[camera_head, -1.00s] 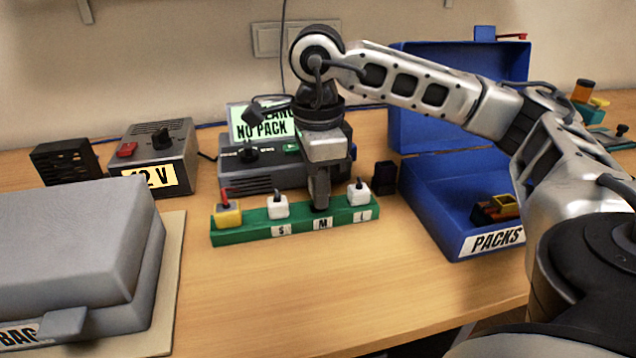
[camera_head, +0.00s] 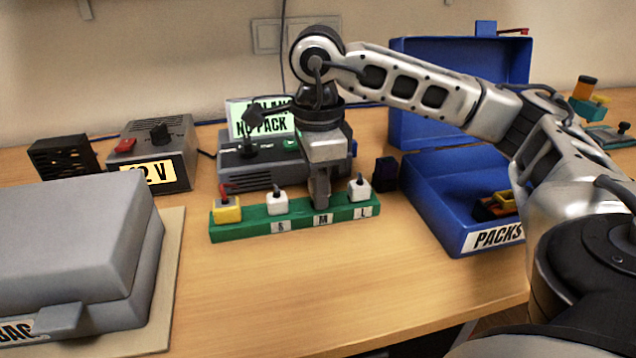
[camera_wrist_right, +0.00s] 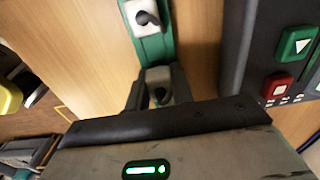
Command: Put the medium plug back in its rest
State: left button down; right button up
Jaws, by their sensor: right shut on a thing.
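The green plug rest (camera_head: 255,231) stands on the table in the head view, with front labels S, M and L. A white plug (camera_head: 276,203) sits above S and another white plug (camera_head: 358,187) sits at L. My right gripper (camera_head: 321,202) points straight down at the M place. In the right wrist view, its fingers (camera_wrist_right: 158,95) are shut on the medium plug (camera_wrist_right: 160,76), a pale block with a dark top. The head view hides this plug behind the fingers, so how deep it sits is unclear. My left gripper is out of view.
A yellow plug (camera_head: 227,208) sits at the rest's left end. The charger (camera_head: 235,174), its screen reading NO PACK, stands close behind. The open blue PACKS box (camera_head: 440,215) is to the right, a grey case (camera_head: 70,240) to the left. The table in front is clear.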

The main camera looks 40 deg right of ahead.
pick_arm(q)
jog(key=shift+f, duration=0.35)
pick_arm(e)
jog(key=shift+f, duration=0.4)
jog(key=o, duration=1)
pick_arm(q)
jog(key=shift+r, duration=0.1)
pick_arm(e)
jog(key=shift+o, duration=0.2)
notch_tip(320, 180, up, 2)
jog(key=shift+w+r, duration=0.1)
pick_arm(q)
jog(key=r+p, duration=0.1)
jog(key=p, duration=0.1)
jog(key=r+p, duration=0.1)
jog(key=p, duration=0.1)
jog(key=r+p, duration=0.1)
jog(key=p, duration=0.1)
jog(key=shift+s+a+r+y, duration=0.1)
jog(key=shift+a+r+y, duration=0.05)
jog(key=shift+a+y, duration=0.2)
pick_arm(e)
notch_tip(320, 180, up, 14)
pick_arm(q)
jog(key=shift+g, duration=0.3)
